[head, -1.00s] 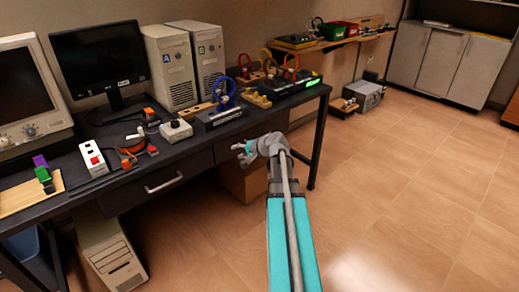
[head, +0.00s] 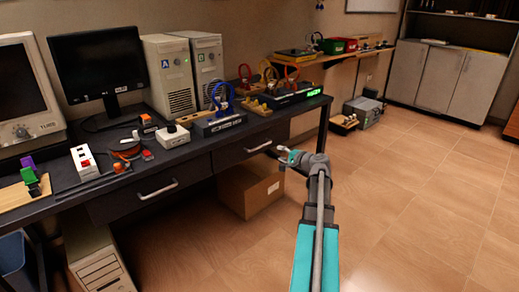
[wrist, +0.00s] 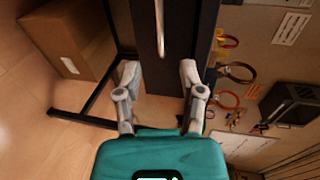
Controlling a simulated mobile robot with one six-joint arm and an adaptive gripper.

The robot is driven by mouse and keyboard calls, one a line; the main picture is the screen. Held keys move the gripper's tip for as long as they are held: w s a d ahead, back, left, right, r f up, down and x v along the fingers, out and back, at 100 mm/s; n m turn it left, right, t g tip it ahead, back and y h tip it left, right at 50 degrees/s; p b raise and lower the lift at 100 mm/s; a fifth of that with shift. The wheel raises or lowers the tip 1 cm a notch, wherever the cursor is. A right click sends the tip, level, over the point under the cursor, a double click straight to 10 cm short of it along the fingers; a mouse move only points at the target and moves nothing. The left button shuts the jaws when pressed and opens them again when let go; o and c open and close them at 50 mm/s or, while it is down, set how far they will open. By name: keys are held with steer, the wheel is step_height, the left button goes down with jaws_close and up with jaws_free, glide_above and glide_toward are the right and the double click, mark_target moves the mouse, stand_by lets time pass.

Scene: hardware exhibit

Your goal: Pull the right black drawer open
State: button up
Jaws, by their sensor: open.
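The right black drawer (head: 240,150) is under the desk top and looks closed. Its pale bar handle (head: 258,147) shows just left of my gripper (head: 284,157). In the wrist view the drawer front (wrist: 146,50) is dark and upright in the picture, with the handle (wrist: 161,28) running down it. My gripper (wrist: 158,72) is open and empty, one finger on each side of the handle's line. How far the handle is from the fingers is hard to tell.
The left drawer (head: 115,203) with its own handle is closed. A cardboard box (head: 252,190) stands on the floor under the right drawer. The desk leg (head: 323,128) is close beyond my gripper. The floor to the right (head: 420,200) is clear.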

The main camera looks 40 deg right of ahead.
mark_target(260, 147)
steer(key=b+x, duration=0.2)
steer(key=x, duration=1.1)
steer(key=shift+w+b, duration=0.4)
jaws_close()
